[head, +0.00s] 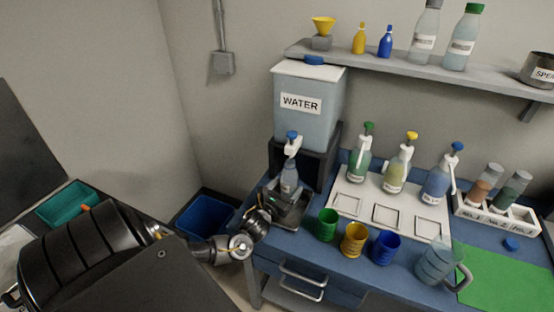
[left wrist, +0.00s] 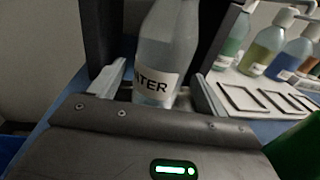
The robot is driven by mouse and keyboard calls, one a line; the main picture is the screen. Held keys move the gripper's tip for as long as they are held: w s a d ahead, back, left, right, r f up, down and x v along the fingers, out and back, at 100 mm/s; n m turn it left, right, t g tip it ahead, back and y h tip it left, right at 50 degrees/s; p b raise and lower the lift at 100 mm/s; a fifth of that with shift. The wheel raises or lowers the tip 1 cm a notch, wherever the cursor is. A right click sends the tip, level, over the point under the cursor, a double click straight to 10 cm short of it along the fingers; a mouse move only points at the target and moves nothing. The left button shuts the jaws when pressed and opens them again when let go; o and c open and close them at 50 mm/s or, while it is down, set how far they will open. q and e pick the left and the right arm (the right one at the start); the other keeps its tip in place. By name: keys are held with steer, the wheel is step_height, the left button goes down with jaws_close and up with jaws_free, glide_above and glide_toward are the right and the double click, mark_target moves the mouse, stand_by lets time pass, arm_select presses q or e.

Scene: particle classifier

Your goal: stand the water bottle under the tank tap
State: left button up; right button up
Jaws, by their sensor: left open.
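The water bottle (head: 289,179) is clear with a white label and stands upright under the white tap (head: 292,145) of the tank (head: 308,108) marked WATER. It is at the dark drip tray (head: 293,218); its base is partly hidden by my gripper. My left gripper (head: 281,196) reaches in low from the left, in front of the bottle. In the left wrist view the bottle (left wrist: 160,65) stands between the two open fingers (left wrist: 160,92), with part of its label showing. The fingers look apart from its sides. My right gripper is not in view.
Green, yellow and blue cups (head: 354,240) and a clear jug (head: 437,263) stand along the bench front. Three pump bottles (head: 396,172) stand on a white board (head: 390,212) to the right. A blue bin (head: 204,219) is on the floor to the left.

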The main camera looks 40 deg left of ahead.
arm_select(q)
steer(key=v, duration=0.8)
steer(key=shift+s, duration=0.2)
